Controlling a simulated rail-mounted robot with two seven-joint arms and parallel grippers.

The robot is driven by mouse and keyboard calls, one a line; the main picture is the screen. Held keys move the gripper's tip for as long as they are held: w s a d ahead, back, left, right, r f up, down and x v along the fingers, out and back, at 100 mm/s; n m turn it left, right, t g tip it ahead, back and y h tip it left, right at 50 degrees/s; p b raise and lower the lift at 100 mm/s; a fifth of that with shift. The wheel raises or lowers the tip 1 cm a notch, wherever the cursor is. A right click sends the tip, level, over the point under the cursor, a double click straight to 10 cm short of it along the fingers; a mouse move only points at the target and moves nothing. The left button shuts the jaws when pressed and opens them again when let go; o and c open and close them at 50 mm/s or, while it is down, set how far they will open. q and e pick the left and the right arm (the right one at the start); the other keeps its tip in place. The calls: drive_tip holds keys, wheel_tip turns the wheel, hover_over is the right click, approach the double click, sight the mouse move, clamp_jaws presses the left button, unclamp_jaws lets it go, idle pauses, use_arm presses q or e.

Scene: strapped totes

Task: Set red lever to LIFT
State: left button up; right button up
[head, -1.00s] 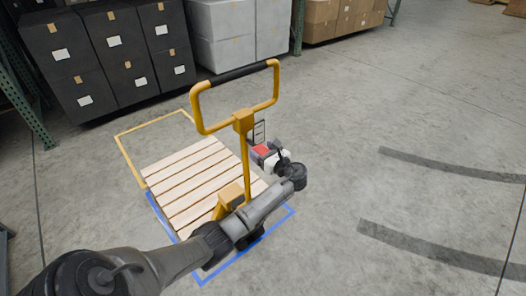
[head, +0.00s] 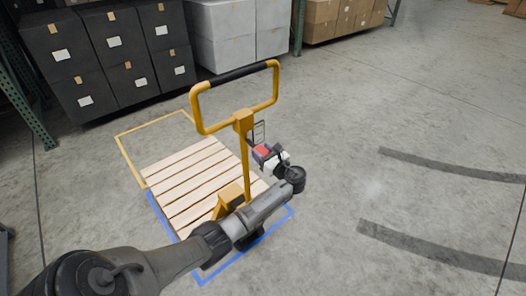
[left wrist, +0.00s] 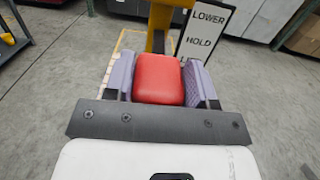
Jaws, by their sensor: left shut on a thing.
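The red lever (left wrist: 158,78) shows large in the left wrist view, between the two purple-grey finger pads of my left gripper (left wrist: 160,84). The gripper is shut on it. In the head view the red lever (head: 262,151) is a small red patch beside the yellow pallet jack's post (head: 245,165), with my left gripper (head: 264,154) at it. A white label plate (left wrist: 205,28) behind the lever reads LOWER, HOLD and, at the bottom, a partly hidden word starting with L. The plate (head: 259,131) is too small to read in the head view. My right gripper is not in view.
The pallet jack's looped handle (head: 236,77) rises above the lever. A wooden pallet (head: 185,180) lies behind, within blue and yellow floor lines. Black totes (head: 70,60), grey totes (head: 235,35) and cardboard boxes (head: 340,20) stand at the back. The floor at right is clear.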

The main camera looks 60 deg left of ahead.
use_arm(q)
drive_tip(key=f+y+b, duration=0.2)
drive_tip(key=y, duration=0.1)
drive_tip(key=f+y+b, duration=0.1)
drive_tip(key=shift+a+f+g, duration=0.15)
drive_tip(key=shift+a+g, duration=0.1)
drive_tip(key=shift+g, duration=0.05)
drive_tip(key=o, duration=1.3)
drive_tip(key=v, duration=1.3)
drive_tip(key=shift+d+f, duration=0.3)
